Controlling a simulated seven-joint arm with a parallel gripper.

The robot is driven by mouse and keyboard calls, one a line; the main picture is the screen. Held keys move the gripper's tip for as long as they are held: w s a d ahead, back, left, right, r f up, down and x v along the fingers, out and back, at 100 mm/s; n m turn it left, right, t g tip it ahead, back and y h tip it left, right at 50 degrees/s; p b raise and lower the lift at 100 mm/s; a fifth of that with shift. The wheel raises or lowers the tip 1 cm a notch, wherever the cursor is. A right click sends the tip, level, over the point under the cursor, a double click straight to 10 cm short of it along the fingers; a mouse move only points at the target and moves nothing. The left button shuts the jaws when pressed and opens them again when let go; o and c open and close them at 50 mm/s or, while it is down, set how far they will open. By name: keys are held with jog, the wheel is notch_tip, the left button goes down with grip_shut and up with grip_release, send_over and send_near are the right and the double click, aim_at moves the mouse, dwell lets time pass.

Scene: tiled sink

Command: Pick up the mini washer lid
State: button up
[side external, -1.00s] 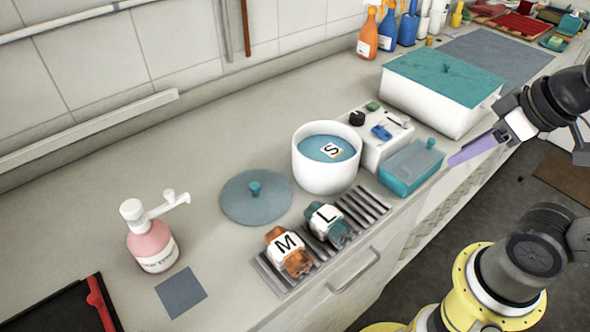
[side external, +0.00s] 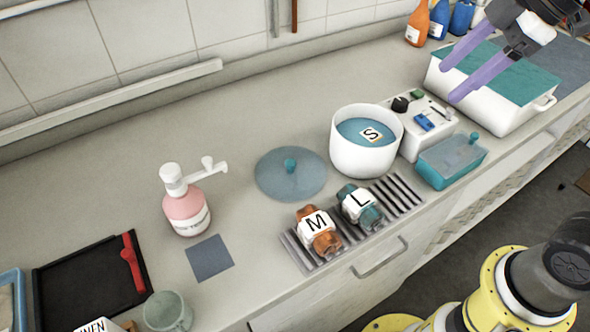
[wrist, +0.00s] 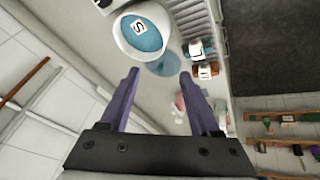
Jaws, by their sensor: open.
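The mini washer lid (side external: 291,176) is a round, flat blue-grey disc with a small teal knob, lying on the counter left of the white washer tub (side external: 366,150). The tub holds blue liquid and a piece marked S. In the wrist view the lid (wrist: 163,66) shows partly, beyond the tub (wrist: 122,38). My gripper (side external: 449,84) has two purple fingers, spread apart and empty, above and right of the tub near the large white box. In the wrist view the fingers (wrist: 160,75) are apart with nothing between them.
A grey ribbed rack (side external: 398,195) carries the orange M piece (side external: 318,232) and the teal L piece (side external: 359,205). A pink pump bottle (side external: 187,210) stands left of the lid. The control box (side external: 425,125), teal-lidded container (side external: 452,160) and large white box (side external: 490,105) stand at right.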

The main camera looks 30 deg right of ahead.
jog(key=w+a+f+n+g+y, duration=0.1)
jog(key=w+a+n+g+y, duration=0.1)
jog(key=w+a+n, duration=0.6)
jog(key=m+g, duration=0.2)
send_near(291, 161)
jog(key=shift+a+f+g, duration=0.4)
jog(key=shift+a+f, duration=0.6)
jog(key=shift+f, duration=0.2)
jog(key=shift+w+d+x, duration=0.1)
jog(key=shift+d+x, duration=0.05)
jog(key=shift+x, duration=0.8)
jog(key=shift+w+d+x, duration=0.1)
jog(key=shift+x, duration=0.85)
jog(key=shift+w+d+x, duration=0.1)
jog(key=shift+d+x, duration=0.05)
jog(key=shift+x, duration=0.8)
jog(key=shift+f, duration=0.15)
grip_shut()
